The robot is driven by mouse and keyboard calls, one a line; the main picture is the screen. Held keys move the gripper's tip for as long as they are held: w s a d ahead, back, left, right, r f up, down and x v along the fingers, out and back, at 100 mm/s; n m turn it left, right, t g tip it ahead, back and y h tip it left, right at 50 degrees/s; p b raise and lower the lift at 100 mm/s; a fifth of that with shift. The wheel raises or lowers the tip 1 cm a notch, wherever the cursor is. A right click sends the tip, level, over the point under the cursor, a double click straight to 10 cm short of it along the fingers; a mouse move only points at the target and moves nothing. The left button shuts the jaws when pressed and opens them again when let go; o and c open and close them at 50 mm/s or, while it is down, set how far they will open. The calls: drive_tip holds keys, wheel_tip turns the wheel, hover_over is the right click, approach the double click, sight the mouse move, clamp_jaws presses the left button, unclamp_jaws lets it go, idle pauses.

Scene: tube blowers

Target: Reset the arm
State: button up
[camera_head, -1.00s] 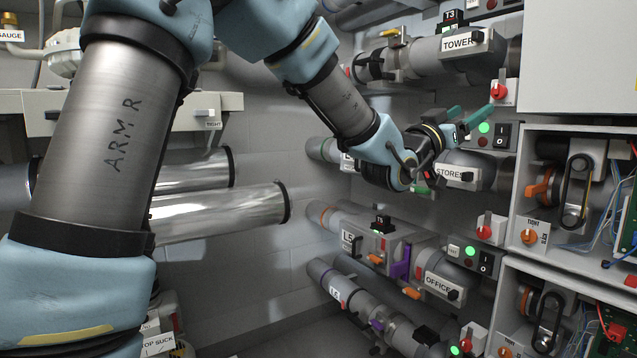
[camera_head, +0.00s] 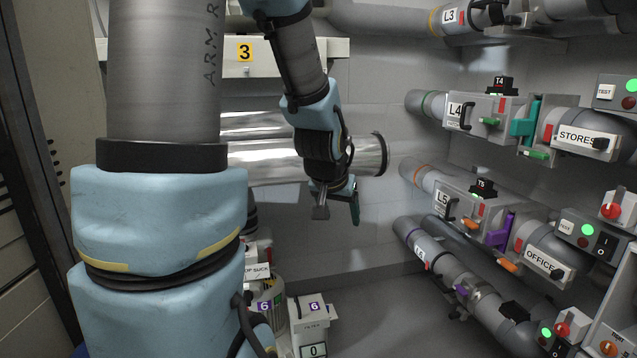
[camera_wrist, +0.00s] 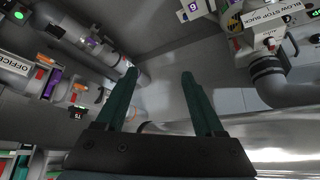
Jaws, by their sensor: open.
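My gripper (camera_head: 338,205) hangs in the middle of the head view, pointing down, in front of the grey wall and by the end of a shiny metal duct. In the wrist view its two green fingers (camera_wrist: 161,82) are spread apart with nothing between them. My arm folds down from the top of the head view, with its large near link on the left. The gripper is apart from the pipes and panels on the right.
On the right run pipes with the STORES label (camera_head: 575,138) and the OFFICE label (camera_head: 540,262), plus switches and lights. A shiny duct (camera_head: 370,155) lies behind my gripper. A white unit marked 6 (camera_head: 312,322) stands below. Grey floor (camera_head: 375,310) is clear.

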drive_tip(key=s+a+f+n+g+y, duration=0.25)
drive_tip(key=s+a+f+g, duration=0.2)
drive_tip(key=s+a, duration=0.65)
wheel_tip(320, 180, up, 16)
drive_tip(key=p, duration=1.5)
drive_tip(key=shift+a+n+p, duration=0.15)
drive_tip(key=shift+n+p, duration=0.2)
drive_tip(key=shift+p, duration=0.05)
drive_tip(key=shift+h, duration=0.25)
drive_tip(key=shift+c, duration=0.3)
